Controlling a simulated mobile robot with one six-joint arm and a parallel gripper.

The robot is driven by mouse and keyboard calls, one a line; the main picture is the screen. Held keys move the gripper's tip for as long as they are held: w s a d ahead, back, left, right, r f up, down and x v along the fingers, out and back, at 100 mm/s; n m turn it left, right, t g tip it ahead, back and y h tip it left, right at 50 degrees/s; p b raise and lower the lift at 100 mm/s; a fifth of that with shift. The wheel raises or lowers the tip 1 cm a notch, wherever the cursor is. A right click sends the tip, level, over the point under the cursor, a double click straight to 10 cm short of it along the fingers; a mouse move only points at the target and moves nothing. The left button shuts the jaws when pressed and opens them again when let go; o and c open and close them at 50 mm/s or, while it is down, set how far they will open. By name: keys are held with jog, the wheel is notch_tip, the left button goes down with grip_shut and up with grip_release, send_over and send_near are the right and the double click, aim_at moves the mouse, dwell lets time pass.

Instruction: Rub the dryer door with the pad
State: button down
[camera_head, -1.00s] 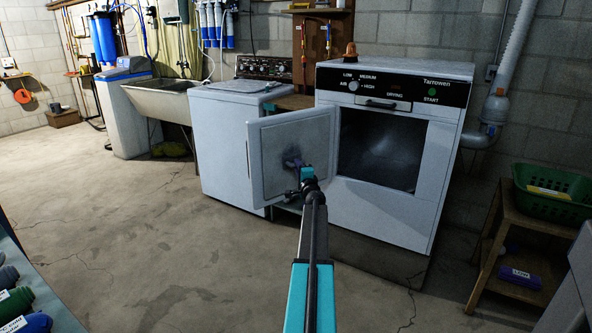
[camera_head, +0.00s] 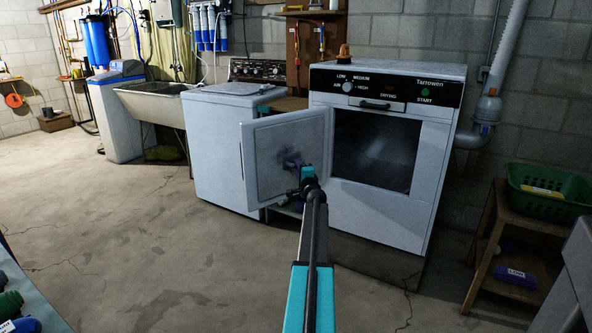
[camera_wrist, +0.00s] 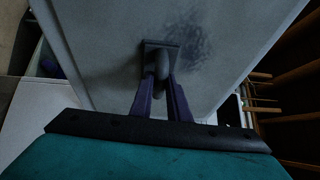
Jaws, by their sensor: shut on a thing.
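The white dryer (camera_head: 387,204) has its door (camera_head: 262,182) swung open to the left, inner panel facing me. A dark smudge (camera_head: 281,157) marks the panel, and it also shows in the wrist view (camera_wrist: 195,42). My gripper (camera_wrist: 162,85) is shut on the pad (camera_wrist: 161,44), a dark, flat piece with a rounded grip between the purple fingers. The pad lies at the door panel, just left of the smudge in the wrist view, and looks to be touching it. In the head view my wrist mostly hides the pad.
A white washer (camera_head: 226,150) stands behind the open door, with a sink (camera_head: 152,103) further left. A wooden stand (camera_head: 505,235) with a green basket (camera_head: 549,192) and a purple bottle (camera_head: 515,275) is at the right. Open concrete floor lies at the left.

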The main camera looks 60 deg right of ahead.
jog(key=shift+s+d+b, duration=0.2)
jog(key=shift+d+b, duration=0.1)
jog(key=shift+d, duration=0.55)
jog(key=d, duration=0.1)
jog(key=s+d+b, duration=0.1)
jog(key=shift+s+d, duration=0.15)
jog(key=shift+d, duration=0.25)
jog(key=shift+r, duration=0.2)
jog(key=shift+s+r, duration=0.15)
jog(key=shift+r, duration=0.85)
